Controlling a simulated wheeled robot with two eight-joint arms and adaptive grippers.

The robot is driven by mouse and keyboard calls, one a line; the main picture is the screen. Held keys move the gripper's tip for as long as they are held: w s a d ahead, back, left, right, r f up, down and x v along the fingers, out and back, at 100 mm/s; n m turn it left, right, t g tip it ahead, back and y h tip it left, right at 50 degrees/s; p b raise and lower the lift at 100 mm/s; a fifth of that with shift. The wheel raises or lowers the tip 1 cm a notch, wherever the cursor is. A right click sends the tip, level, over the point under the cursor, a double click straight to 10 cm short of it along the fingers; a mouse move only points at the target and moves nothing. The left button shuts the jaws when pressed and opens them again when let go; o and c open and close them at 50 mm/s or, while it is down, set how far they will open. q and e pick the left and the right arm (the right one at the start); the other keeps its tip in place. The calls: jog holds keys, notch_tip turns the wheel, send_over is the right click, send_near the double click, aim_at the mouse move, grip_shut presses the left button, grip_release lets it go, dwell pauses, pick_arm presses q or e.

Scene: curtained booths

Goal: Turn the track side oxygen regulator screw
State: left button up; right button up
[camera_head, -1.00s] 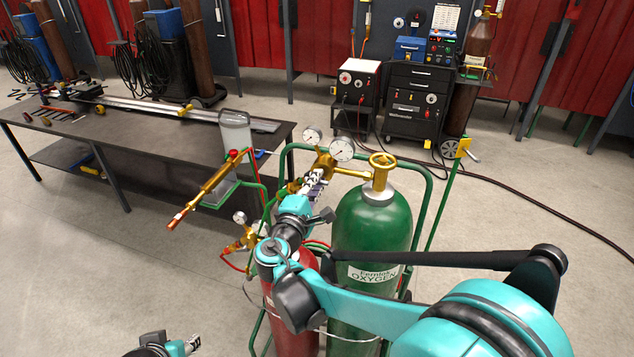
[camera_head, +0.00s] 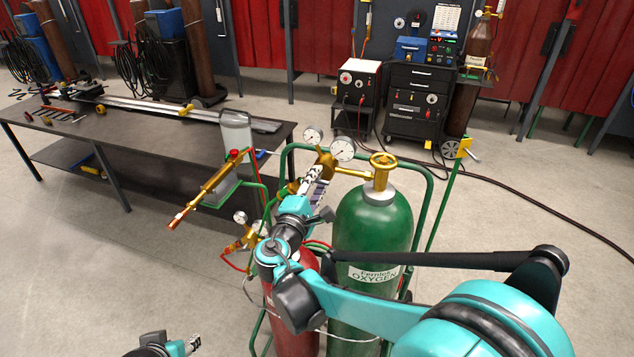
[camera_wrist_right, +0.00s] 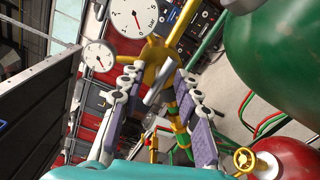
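The brass oxygen regulator (camera_head: 327,160) with two round gauges is joined to the valve of the green oxygen cylinder (camera_head: 372,225). My right gripper (camera_head: 321,174) is at the regulator's near side and hides its screw in the head view. In the right wrist view, the regulator's yellow body (camera_wrist_right: 154,55) lies just beyond the fingertips. A grey bar-like screw handle (camera_wrist_right: 160,86) shows between the fingers. The right gripper (camera_wrist_right: 157,75) is open, with a gap on both sides of the handle. My left gripper (camera_head: 192,344) is low at the bottom edge, its finger gap unclear.
A red cylinder (camera_head: 292,300) with a smaller regulator (camera_head: 246,238) stands beside the green one in a green cart frame (camera_head: 430,185). A brass torch (camera_head: 205,192) hangs on the cart's left. A dark table (camera_head: 90,130) stands behind left. Open floor lies right.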

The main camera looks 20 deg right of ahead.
jog(key=v, duration=1.2)
jog(key=s+d+f+m+g+y+b, duration=0.25)
jog(key=s+d+f, duration=0.2)
jog(key=f, duration=0.25)
jog(key=s+d+f+m+g+y+b, duration=0.1)
jog(key=s+d+f+m+g+b, duration=0.2)
jog(key=d+f, duration=0.4)
jog(key=s+a+f+m+g+y+b, duration=0.2)
jog(key=s+a+f+m+y, duration=0.2)
jog(key=s+f+m+y, duration=0.2)
notch_tip(320, 180, down, 2)
jog(key=s+m, duration=0.2)
jog(key=m, duration=0.1)
jog(key=shift+b, duration=0.4)
